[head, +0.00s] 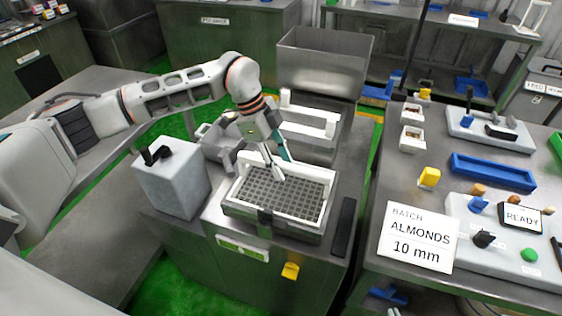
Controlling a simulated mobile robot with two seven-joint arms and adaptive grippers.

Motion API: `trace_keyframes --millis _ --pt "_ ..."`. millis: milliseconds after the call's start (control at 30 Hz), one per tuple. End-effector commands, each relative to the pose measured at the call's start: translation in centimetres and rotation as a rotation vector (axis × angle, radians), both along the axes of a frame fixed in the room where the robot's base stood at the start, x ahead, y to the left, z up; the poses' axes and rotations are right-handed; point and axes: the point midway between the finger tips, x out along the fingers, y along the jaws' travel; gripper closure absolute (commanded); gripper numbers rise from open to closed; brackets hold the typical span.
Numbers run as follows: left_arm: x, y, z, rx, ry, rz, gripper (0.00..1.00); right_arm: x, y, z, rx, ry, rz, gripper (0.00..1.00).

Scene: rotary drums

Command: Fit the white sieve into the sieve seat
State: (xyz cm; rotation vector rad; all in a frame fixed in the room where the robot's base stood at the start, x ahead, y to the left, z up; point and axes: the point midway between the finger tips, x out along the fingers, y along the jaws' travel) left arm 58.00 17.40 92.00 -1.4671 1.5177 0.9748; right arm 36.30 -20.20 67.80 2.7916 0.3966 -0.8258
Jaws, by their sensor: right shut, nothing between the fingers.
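The white sieve (326,204), a white frame around a dark grey mesh, lies flat on the metal machine in the middle. Its white rim sits within the grey tray-like seat (290,234), with a dark clamp at the front. I cannot tell whether it is fully down in the seat. My left gripper (276,172) comes down from above at the sieve's back rim, its fingertips over the mesh near that rim. The fingers overlap the rim, so I cannot tell whether they grip it. My right gripper is not in view.
A metal hopper (322,62) stands behind, with a white frame (310,124) below it. A grey box (172,178) with a black handle stands left of the sieve. The right table (378,262) holds an almonds 10 mm sign (418,236), a blue tray (492,170) and controls.

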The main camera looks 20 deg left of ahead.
Motion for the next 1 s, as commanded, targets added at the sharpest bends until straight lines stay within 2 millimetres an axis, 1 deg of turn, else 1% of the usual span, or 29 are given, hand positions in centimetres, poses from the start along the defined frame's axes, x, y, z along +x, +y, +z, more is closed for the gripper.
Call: trace_keyframes --millis 167,500,700,833,1000 --pt "0.2 0.6 1.4 0.000 -0.004 0.002 0.63 0.0 0.0 0.0 -0.001 0.001 0.000 1.00" --pt "0.3 3.2 7.6 -0.001 -0.005 0.002 0.63 0.0 0.0 0.0 0.001 0.000 0.000 1.00" --pt "0.3 4.2 10.3 -0.001 -0.005 0.001 0.63 0.0 0.0 0.0 0.001 0.000 0.000 1.00" --pt "0.2 4.6 11.0 -0.001 -0.003 0.001 0.63 0.0 0.0 -0.1 0.001 0.000 0.000 1.00" --pt "0.2 4.7 11.3 -0.002 -0.003 0.000 0.63 0.0 0.0 -0.1 0.001 0.000 0.000 1.00"
